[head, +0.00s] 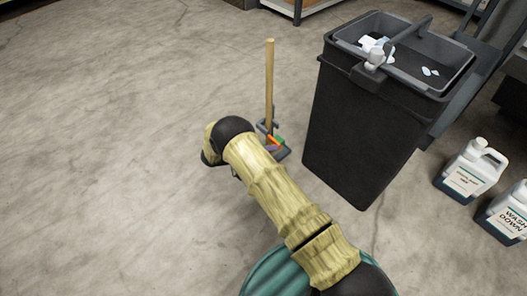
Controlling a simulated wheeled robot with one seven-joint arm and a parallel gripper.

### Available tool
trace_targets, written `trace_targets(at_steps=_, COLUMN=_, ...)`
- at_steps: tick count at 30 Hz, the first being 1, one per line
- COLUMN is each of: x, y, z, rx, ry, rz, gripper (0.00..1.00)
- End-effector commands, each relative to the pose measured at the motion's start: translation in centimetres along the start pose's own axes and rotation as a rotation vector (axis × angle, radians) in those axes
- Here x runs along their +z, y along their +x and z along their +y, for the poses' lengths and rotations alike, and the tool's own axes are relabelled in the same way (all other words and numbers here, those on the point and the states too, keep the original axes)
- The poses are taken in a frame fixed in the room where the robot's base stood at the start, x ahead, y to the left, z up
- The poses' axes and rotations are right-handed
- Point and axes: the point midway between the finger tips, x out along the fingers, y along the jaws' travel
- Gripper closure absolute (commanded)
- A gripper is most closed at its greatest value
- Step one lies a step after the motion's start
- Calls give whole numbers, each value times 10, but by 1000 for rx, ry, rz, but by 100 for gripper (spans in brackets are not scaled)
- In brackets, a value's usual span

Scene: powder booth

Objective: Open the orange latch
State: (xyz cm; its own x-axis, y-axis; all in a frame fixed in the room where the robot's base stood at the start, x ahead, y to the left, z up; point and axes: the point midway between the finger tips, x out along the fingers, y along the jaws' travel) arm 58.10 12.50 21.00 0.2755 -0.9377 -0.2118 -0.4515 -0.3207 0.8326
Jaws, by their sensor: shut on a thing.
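A small orange part (274,141), which looks like the latch, shows low down near the foot of an upright wooden pole (270,80). A green part and a purple part sit close beside it on a dark grey frame (284,154). My arm crosses in front and covers some of this area, so I cannot tell whether the latch is open or closed. My arm bends at a black joint left of the pole. My gripper's fingers do not show; the arm appears to hide them.
A tall black bin (350,125) stands right of the pole, with a grey caddy (405,75) on top holding white scraps. White jugs (470,168) and (508,212) stand on the floor at the right. The concrete floor (100,150) at the left is clear.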

Motion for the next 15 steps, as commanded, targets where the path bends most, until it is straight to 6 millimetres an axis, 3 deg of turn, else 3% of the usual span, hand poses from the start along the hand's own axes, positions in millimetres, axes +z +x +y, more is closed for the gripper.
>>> trace_targets(at_steps=15, x=-5, y=5, z=0, rx=4, ry=14, rz=-14, gripper=100)
